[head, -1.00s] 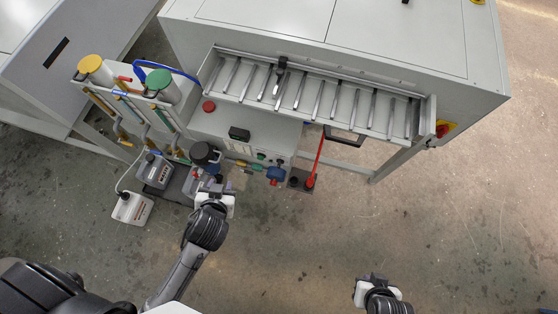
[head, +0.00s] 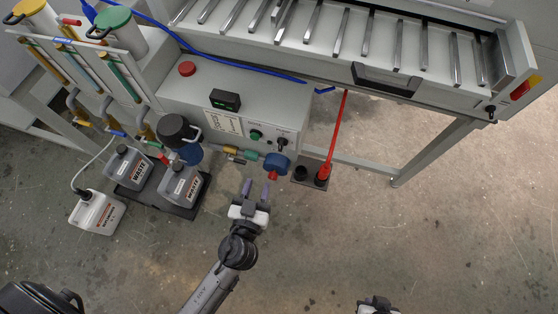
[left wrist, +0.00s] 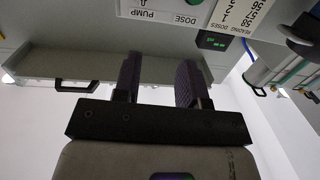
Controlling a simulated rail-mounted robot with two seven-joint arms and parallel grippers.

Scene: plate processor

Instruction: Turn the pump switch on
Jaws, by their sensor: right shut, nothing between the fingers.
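The pump switch (head: 282,143) is a small dark toggle at the right end of the grey control box (head: 185,95). In the left wrist view the PUMP label (left wrist: 145,14) shows at the top edge, and the switch above it is mostly cut off. My left gripper (head: 256,188) is open and empty, below and slightly left of the switch in the head view, apart from the box. Its two purple fingers (left wrist: 158,82) stand apart in the left wrist view, below the label. My right gripper (head: 378,302) is shut and empty at the bottom edge, its fingers hardly visible.
A green dose button (head: 256,135) is left of the switch. A blue valve (head: 277,166) and coloured fittings stick out below the box. A red emergency button (head: 187,69), waste canisters (head: 182,186) and a red-handled tool (head: 334,140) stand nearby. Floor to the right is clear.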

